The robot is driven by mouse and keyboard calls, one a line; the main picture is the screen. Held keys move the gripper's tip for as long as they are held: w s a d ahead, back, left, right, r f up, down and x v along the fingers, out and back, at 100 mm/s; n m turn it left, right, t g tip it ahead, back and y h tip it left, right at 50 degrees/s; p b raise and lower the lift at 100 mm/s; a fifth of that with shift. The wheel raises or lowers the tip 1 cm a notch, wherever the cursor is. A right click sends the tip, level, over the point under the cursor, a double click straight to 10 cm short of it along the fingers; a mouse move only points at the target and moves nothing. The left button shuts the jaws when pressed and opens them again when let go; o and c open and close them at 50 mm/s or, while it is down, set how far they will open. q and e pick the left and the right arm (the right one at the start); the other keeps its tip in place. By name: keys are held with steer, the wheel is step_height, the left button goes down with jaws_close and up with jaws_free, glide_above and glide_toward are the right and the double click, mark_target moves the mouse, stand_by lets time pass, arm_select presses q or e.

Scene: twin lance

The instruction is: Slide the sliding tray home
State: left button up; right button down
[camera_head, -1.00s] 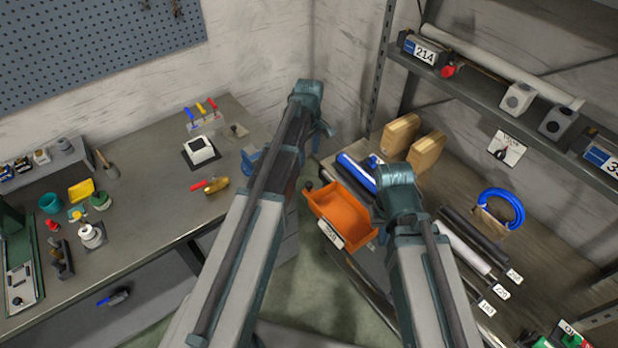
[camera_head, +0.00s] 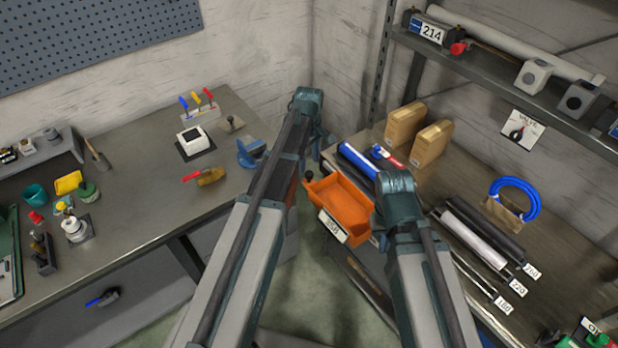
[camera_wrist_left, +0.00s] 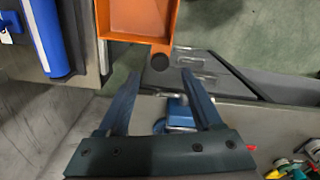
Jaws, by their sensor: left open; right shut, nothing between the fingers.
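The sliding tray (camera_head: 340,207) is an orange open box with a white number label on its front side. It sits at the left edge of the right-hand bench, and its inside looks empty. A dark round knob (camera_head: 309,176) is at its left end. In the left wrist view the tray (camera_wrist_left: 138,18) is at the top, with the knob (camera_wrist_left: 160,62) just beyond my open left fingertips (camera_wrist_left: 160,76). My left gripper (camera_head: 321,132) is empty. My right gripper (camera_head: 385,205) is shut and empty beside the tray's right end, hiding part of it; contact cannot be told.
The right-hand bench holds a blue cylinder (camera_head: 357,161), tan blocks (camera_head: 405,125) and dark and white rods (camera_head: 470,240). A shelf (camera_head: 480,82) stands above it. The left bench (camera_head: 140,185) carries tools and cups. Floor shows between the benches.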

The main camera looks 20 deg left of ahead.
mark_target(309, 173)
arm_select(q)
step_height(309, 173, down, 5)
steer(key=b, duration=0.3)
steer(key=shift+r+b, duration=0.1)
steer(key=shift+b, duration=0.25)
jaws_close()
stand_by(1.0)
